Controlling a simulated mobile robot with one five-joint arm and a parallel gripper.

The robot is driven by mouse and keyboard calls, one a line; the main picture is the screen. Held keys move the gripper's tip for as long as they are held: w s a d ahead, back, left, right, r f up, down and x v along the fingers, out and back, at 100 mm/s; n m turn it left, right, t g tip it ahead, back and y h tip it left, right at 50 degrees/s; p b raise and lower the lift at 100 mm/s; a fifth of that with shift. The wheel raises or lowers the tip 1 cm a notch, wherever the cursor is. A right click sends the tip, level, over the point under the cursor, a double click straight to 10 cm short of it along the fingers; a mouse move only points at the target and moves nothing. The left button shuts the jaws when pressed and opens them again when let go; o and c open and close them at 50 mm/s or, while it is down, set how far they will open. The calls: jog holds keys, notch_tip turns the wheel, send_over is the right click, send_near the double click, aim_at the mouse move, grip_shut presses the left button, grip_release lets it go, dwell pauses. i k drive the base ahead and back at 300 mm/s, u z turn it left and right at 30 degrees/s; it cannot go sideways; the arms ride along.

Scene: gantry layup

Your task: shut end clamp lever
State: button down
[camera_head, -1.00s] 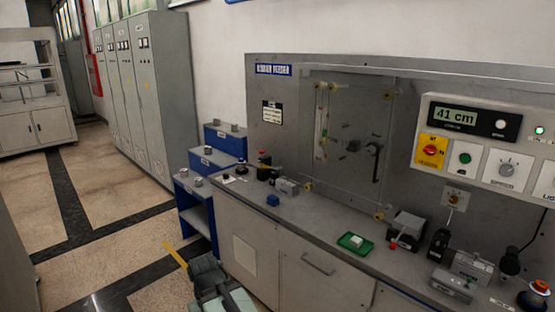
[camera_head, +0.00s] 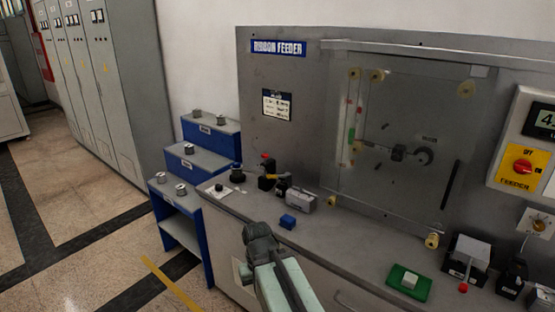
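No part in the head view can be made out for certain as the end clamp lever. A small black device with a red knob (camera_head: 265,158) stands on the bench at the left, beside a grey block-shaped device (camera_head: 301,201). Another grey box with a red ball-ended handle (camera_head: 463,288) stands at the lower right. My gripper (camera_head: 258,232) is at the lower centre, over the bench's front edge and apart from these devices. Its fingers are too dark and foreshortened to read, and nothing is seen held in it.
The panel marked ribbon feeder (camera_head: 278,48) rises behind the bench, with a clear cover (camera_head: 400,185) over its mechanism. A blue block (camera_head: 288,221) and a green tray (camera_head: 400,291) lie on the bench (camera_head: 345,240). Blue stepped shelves (camera_head: 190,155) stand left. Floor is open further left.

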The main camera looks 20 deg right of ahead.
aim_at(278, 176)
jog(key=u, duration=0.3)
jog(key=i, duration=1.2)
jog(key=u, duration=0.7)
jog(key=k, duration=0.9)
jog(key=u, duration=0.15)
jog(key=i, duration=0.9)
jog(key=z, duration=0.1)
